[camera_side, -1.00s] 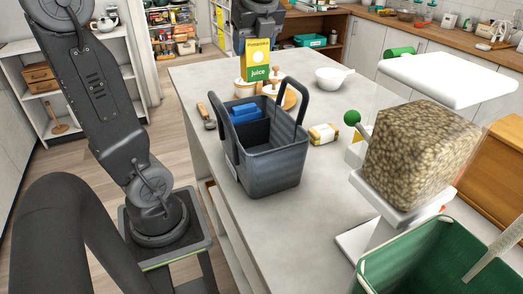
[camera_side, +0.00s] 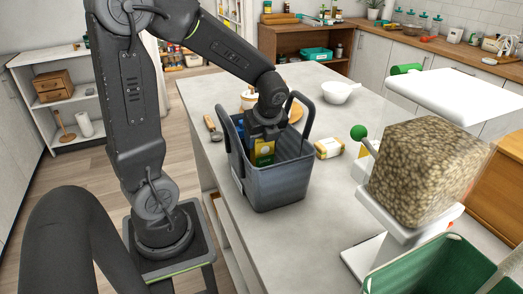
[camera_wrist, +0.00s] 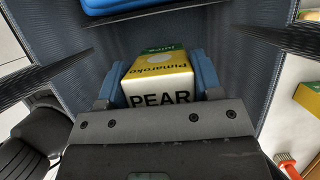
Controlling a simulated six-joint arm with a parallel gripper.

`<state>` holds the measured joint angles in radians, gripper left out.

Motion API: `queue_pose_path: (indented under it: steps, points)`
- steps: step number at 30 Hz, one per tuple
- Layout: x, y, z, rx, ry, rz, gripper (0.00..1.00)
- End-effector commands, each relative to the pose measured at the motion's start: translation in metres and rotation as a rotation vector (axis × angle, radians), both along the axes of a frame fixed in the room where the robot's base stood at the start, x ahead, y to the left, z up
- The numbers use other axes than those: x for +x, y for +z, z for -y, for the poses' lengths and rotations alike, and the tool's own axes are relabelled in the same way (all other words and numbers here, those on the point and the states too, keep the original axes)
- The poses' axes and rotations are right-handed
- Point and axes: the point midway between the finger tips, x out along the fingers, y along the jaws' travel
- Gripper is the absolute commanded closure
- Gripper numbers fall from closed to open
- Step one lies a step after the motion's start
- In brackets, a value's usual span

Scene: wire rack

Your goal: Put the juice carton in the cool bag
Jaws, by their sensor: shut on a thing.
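The juice carton (camera_side: 264,153) is yellow, white and green, and is inside the cool bag (camera_side: 278,187), a dark grey open basket with two raised handles. My gripper (camera_side: 262,136) points down into the bag and is shut on the carton. In the wrist view the carton (camera_wrist: 160,77) sits between the two blue finger pads of my gripper (camera_wrist: 160,88), with its "PEAR" end toward the camera. The carton's lower part is hidden by the bag wall, so I cannot tell whether it touches the bottom.
A blue item (camera_wrist: 115,5) lies in the bag's other compartment, beyond a divider. A small yellow and white pack (camera_side: 329,148) lies right of the bag. A white bowl (camera_side: 337,92) stands behind. A dispenser with a brown-filled bin (camera_side: 428,172) stands at the right.

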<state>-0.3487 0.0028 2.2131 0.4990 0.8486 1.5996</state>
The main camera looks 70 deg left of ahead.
Motion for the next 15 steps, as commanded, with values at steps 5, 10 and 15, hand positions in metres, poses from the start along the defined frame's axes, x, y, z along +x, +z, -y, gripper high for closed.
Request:
queue_pose_path:
  steps: [5, 10, 15]
  points:
    - [0.000, -0.026, 0.000, -0.001, -0.002, -0.004, 0.70]
    - [0.000, -0.035, 0.000, -0.001, -0.001, 0.001, 0.70]
    - [0.000, -0.034, 0.000, 0.000, 0.000, 0.001, 0.70]
